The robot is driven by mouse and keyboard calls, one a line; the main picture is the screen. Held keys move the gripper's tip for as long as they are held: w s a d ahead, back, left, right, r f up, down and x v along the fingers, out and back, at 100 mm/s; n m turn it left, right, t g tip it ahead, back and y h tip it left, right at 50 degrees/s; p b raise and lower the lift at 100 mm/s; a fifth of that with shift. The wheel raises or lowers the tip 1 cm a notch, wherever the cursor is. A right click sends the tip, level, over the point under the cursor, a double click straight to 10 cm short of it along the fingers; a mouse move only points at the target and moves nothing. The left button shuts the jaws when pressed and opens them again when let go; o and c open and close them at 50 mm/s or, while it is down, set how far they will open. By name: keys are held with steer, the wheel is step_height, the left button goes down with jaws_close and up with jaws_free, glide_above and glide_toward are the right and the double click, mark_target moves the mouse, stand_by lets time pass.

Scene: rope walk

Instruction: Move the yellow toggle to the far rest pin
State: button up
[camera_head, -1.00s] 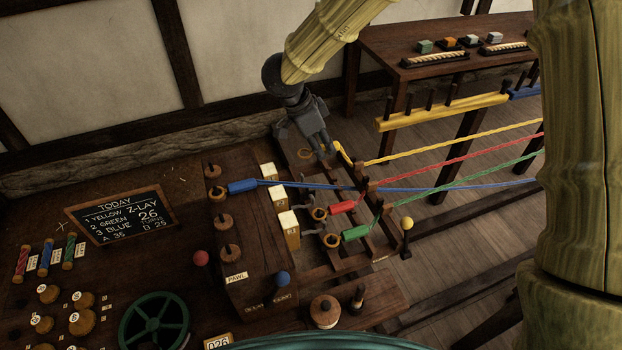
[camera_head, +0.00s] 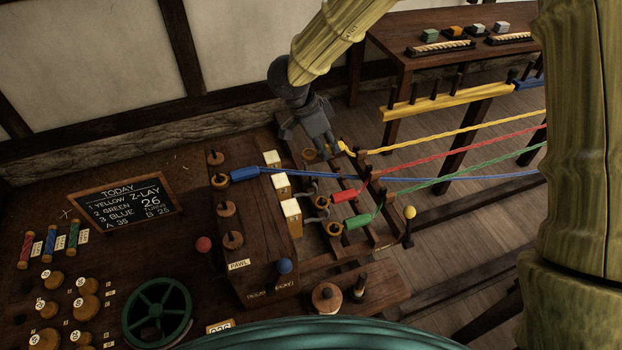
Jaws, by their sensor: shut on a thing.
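The yellow toggle (camera_head: 345,149) is at the left end of the yellow rope (camera_head: 455,133), at the far side of the wooden frame. My gripper (camera_head: 329,154) reaches down from above and is shut on the toggle at its left end. The fingers hide part of the toggle and whatever is directly behind them. Round wooden pegs stand in a row on the dark block (camera_head: 265,262); the farthest peg (camera_head: 215,157) is at its back end. Dark upright pins (camera_head: 361,157) stand on the frame near the toggle. I cannot tell which is the far rest pin.
The red toggle (camera_head: 344,195) and green toggle (camera_head: 356,222) lie nearer on their ropes. The blue toggle (camera_head: 244,174) lies by the block's pegs, its rope crossing the frame. Pale blocks (camera_head: 281,183) stand between block and frame. A yellow ball-topped lever (camera_head: 409,212) stands to the right.

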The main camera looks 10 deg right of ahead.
steer(key=shift+s+f, duration=0.5)
steer(key=shift+f, duration=0.25)
steer(key=shift+s+f, duration=0.5)
steer(key=shift+f, duration=0.2)
steer(key=shift+f, duration=0.25)
stand_by(0.3)
steer(key=shift+f, duration=0.25)
steer(key=shift+f+p, duration=0.35)
steer(key=shift+f, duration=1)
steer(key=shift+f+p, duration=0.1)
steer(key=shift+p, duration=0.4)
stand_by(0.6)
steer(key=o, duration=1)
steer(key=shift+c, duration=0.2)
